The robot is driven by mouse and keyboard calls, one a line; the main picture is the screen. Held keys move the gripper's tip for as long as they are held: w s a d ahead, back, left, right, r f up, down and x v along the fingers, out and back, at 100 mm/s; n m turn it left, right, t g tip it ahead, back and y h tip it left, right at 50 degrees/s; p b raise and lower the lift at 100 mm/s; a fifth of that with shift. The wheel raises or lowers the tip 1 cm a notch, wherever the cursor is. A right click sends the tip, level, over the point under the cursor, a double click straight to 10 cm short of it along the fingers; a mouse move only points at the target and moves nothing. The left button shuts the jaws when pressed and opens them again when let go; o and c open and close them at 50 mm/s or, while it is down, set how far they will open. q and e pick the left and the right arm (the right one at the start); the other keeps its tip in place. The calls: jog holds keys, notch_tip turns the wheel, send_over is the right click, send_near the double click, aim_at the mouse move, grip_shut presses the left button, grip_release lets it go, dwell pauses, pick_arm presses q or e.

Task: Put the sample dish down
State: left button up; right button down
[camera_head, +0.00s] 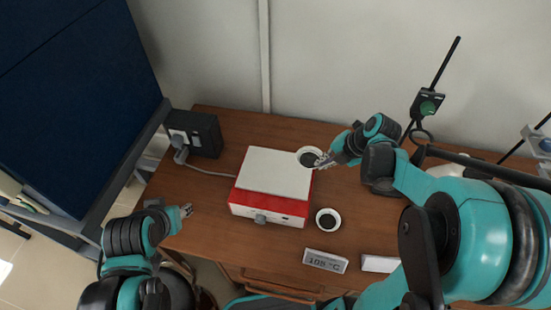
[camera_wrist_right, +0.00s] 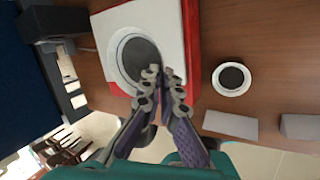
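A white sample dish with dark contents (camera_head: 304,151) shows at the back right corner of the red-and-white box (camera_head: 273,171). My right gripper (camera_head: 322,161) is shut on this dish's rim. In the right wrist view the fingertips (camera_wrist_right: 160,84) meet at the rim of the dish (camera_wrist_right: 130,52), which overlaps the box's white top (camera_wrist_right: 165,18) and looks larger than the other dish, so it appears held up. A second white dish with dark contents (camera_head: 328,219) stands on the table right of the box. My left gripper (camera_head: 186,210) is near the table's left edge; its fingers are too small to read.
A "105 °C" sign (camera_head: 325,261) and another white card (camera_head: 380,264) stand at the front of the wooden table (camera_head: 220,237). A dark power box (camera_head: 203,135) with a cable is at the back left. A stand with a ring (camera_head: 428,106) is at the back right.

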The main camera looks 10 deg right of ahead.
jog(key=w+a+f+b, duration=0.1)
jog(key=w+a+f, duration=0.1)
jog(key=a, duration=0.1)
jog(key=w+a+f+b, duration=0.1)
jog(key=w+a+f, duration=0.1)
jog(key=a, duration=0.1)
jog(key=w+a+f+b, duration=0.1)
jog(key=a+f, duration=0.1)
jog(key=a, duration=0.1)
jog(key=shift+w+a+f, duration=0.3)
jog(key=shift+w+f, duration=0.1)
jog(key=shift+f+b, duration=1)
jog(key=shift+f, duration=0.95)
jog(key=shift+f, duration=0.15)
jog(key=c, duration=1.7)
grip_release()
